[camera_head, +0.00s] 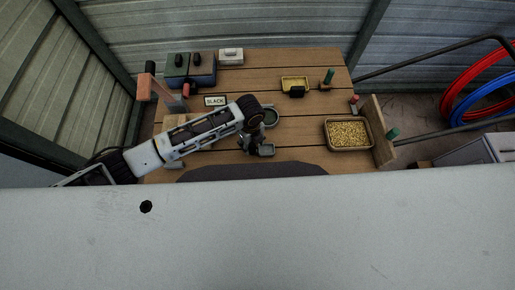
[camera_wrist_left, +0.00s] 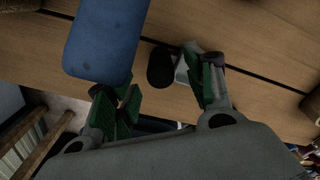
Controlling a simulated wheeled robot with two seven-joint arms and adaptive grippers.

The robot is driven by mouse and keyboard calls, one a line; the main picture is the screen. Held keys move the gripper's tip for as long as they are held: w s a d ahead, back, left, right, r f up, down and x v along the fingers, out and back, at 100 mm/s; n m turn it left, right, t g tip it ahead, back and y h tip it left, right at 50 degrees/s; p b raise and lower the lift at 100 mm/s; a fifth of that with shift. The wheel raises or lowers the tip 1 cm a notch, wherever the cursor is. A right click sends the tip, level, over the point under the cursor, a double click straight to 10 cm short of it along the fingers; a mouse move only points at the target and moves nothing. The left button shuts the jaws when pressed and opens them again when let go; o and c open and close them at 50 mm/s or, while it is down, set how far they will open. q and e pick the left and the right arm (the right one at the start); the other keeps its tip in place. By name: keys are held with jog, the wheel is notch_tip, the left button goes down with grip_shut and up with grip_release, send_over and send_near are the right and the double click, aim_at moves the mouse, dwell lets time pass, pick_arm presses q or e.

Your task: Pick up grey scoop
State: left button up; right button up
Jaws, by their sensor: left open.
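A small grey scoop (camera_head: 267,150) appears to lie on the wooden table (camera_head: 305,112), close to my left gripper (camera_head: 255,146) and partly hidden by it. In the left wrist view my left gripper (camera_wrist_left: 169,90) is open, its green-padded fingers apart. A light grey piece (camera_wrist_left: 184,70), which looks like part of the scoop, shows beside the right-hand finger, with a dark rounded end (camera_wrist_left: 160,68) left of it. I cannot tell whether a finger touches it. My right gripper is not in view.
A grey-green dish (camera_head: 271,117) sits just behind the gripper. A grain tray (camera_head: 348,148) is at right, a yellow tray (camera_head: 294,82) at back, a blue box (camera_head: 203,78) at back left. A blue rounded object (camera_wrist_left: 105,38) stands close by the left finger in the wrist view.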

aim_at(262, 148)
pick_arm(q)
jog(key=shift+f, duration=1.3)
grip_shut()
